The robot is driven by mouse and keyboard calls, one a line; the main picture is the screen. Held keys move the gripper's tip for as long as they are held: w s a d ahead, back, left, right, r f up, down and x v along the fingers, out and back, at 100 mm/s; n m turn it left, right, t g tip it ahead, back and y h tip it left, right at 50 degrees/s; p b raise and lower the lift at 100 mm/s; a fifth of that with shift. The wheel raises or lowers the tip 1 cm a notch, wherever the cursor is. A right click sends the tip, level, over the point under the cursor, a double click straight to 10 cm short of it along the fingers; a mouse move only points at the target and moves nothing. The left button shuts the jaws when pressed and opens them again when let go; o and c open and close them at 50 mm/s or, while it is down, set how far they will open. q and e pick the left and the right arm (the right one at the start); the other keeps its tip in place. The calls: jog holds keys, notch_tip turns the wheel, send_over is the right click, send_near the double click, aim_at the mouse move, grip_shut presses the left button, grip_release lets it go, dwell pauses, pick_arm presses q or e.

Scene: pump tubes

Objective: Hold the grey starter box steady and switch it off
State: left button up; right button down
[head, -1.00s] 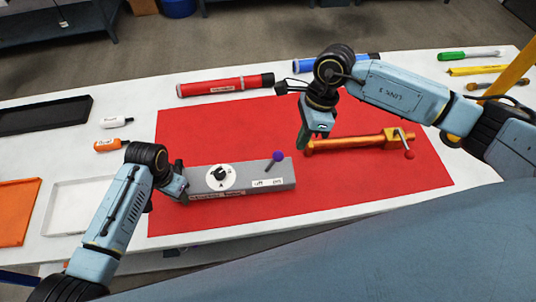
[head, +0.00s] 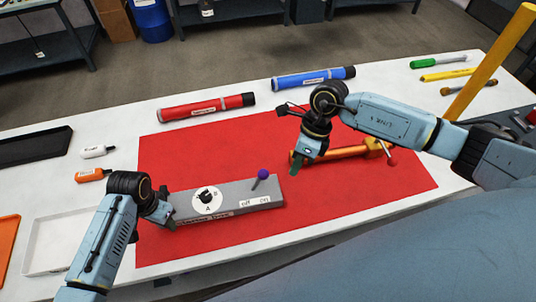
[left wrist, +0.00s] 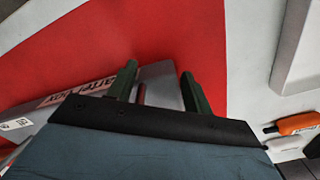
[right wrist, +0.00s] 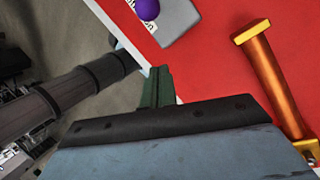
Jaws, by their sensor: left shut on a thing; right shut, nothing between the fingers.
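The grey starter box (head: 228,199) lies on the red mat (head: 345,213), with a round dial near its left half. Its lever, with a purple knob (head: 263,174), leans right, toward the ON label; the OFF label is left of it. My left gripper (head: 168,217) is shut on the box's left end; in the left wrist view its fingers straddle the grey end (left wrist: 165,95). My right gripper (head: 297,166) is shut and empty, right of the knob and apart from it. In the right wrist view the knob (right wrist: 147,9) shows beyond the closed fingertips (right wrist: 158,75).
An orange pump-like tube (head: 340,153) lies just behind and right of my right gripper. A red tube (head: 205,106) and a blue tube (head: 313,78) lie farther back. Trays and small bottles are at left. The front right of the mat is clear.

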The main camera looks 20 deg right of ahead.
aim_at(258, 181)
jog(key=x, duration=0.7)
jog(key=shift+s+a+f, duration=0.1)
jog(key=shift+a+f, duration=0.05)
jog(key=shift+f, duration=0.1)
jog(key=shift+w+a+r, duration=0.35)
jog(key=shift+w+r, duration=0.1)
jog(key=shift+w, duration=0.1)
jog(key=shift+w+a+r, duration=0.35)
jog(key=shift+w+r, duration=0.1)
jog(key=shift+w, duration=0.05)
jog(key=shift+w+a+r, duration=0.3)
jog(key=shift+w+a, duration=0.05)
jog(key=shift+w, duration=0.05)
jog(key=shift+a+r, duration=0.15)
jog(key=shift+a, duration=0.1)
